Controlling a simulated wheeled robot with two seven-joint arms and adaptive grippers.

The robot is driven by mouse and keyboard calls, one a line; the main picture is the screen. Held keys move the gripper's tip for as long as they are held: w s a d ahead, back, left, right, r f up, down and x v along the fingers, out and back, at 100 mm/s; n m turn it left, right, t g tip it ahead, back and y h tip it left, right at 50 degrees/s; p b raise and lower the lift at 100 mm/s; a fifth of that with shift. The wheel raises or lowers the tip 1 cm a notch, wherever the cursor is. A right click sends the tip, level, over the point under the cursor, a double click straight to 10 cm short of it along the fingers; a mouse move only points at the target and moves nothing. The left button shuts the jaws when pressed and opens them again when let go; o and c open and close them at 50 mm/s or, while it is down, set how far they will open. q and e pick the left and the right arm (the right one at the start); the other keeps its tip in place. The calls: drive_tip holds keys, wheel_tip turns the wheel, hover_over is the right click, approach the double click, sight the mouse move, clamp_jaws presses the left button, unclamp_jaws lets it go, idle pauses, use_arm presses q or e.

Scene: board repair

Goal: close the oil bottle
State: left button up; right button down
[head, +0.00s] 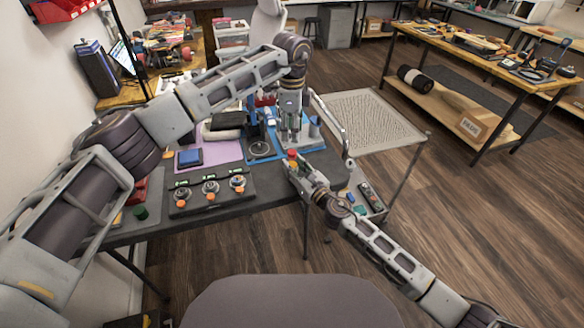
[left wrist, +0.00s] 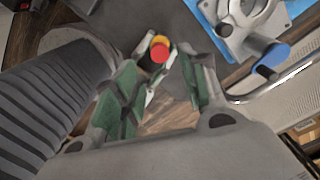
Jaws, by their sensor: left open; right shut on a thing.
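A small oil bottle with a red round top (head: 291,153) is at the right end of the dark table. My right gripper (head: 294,164) is shut on it. In the left wrist view, the red top (left wrist: 159,54) and a yellow part (left wrist: 160,41) show between the right gripper's fingers (left wrist: 152,72). Whether the red top is a seated cap cannot be told. My left gripper (head: 290,141) points down just above the bottle, open and empty. Its green-padded fingers (left wrist: 165,90) stand on either side of the bottle in its wrist view, apparently without touching it.
A blue mat (head: 262,150) with a grey stand (left wrist: 245,30) lies behind the bottle. A dark panel with several round dials (head: 211,189) and a blue box (head: 189,158) on a purple mat are left. A curved metal rail (head: 331,120) runs close to the right.

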sight(292, 152)
use_arm(q)
drive_tip(key=shift+n, duration=0.5)
drive_tip(key=shift+f, duration=0.1)
drive_tip(key=shift+f, duration=3.9)
clamp_jaws()
